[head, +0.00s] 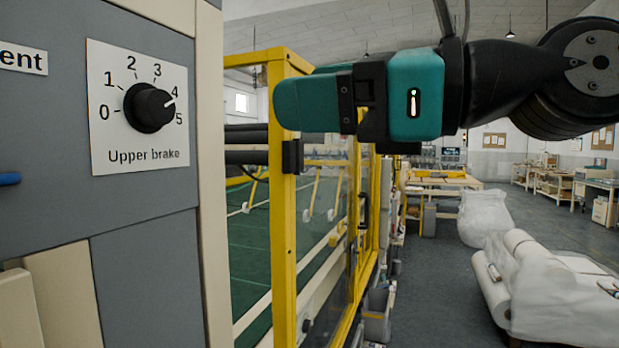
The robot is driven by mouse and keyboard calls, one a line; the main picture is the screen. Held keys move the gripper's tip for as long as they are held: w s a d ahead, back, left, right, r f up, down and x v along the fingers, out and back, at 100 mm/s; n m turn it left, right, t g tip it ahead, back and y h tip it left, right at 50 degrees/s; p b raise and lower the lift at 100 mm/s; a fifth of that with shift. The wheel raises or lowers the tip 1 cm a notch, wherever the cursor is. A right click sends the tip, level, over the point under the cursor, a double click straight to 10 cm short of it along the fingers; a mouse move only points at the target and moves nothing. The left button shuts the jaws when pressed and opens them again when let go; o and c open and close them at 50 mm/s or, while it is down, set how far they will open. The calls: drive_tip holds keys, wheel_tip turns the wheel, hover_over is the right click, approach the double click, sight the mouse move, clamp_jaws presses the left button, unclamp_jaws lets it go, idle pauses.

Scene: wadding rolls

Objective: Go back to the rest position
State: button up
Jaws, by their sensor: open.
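My gripper (292,104) is teal and black and reaches in from the upper right, seen from the side. Its teal fingers point left, and it is open with nothing seen in it. It is apart from a black dial knob (149,108) on a white plate labelled "Upper brake" (140,155), well to the left. The knob's white mark points right and slightly up, close to the 4. One finger largely hides the other.
The grey machine panel (145,275) fills the left side. A yellow-framed glass guard (284,215) stands behind and below my gripper. White wrapped rolls (560,300) lie at the lower right. Grey floor (435,270) is open between guard and rolls.

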drive_tip(key=d+f+n+g+h+b, duration=0.15)
drive_tip(key=f+n+h, duration=0.35)
drive_tip(key=f, duration=0.5)
drive_tip(key=d+f+n+g+h, duration=0.1)
drive_tip(key=d+f+n+h, duration=0.15)
drive_tip(key=f+n, duration=0.65)
drive_tip(key=s+d+f+n+g+h, duration=0.2)
drive_tip(key=s+d+f+n, duration=0.2)
drive_tip(key=f, duration=0.3)
drive_tip(key=s+d+f+n+g+h+b, duration=0.1)
drive_tip(key=s+d+f+n+g+h, duration=0.1)
drive_tip(key=f+n, duration=0.5)
drive_tip(key=s+d+h, duration=0.1)
drive_tip(key=s+d, duration=0.1)
drive_tip(key=d, duration=0.1)
drive_tip(key=shift+s+f, duration=0.2)
drive_tip(key=shift+f, duration=0.15)
drive_tip(key=shift+d, duration=0.1)
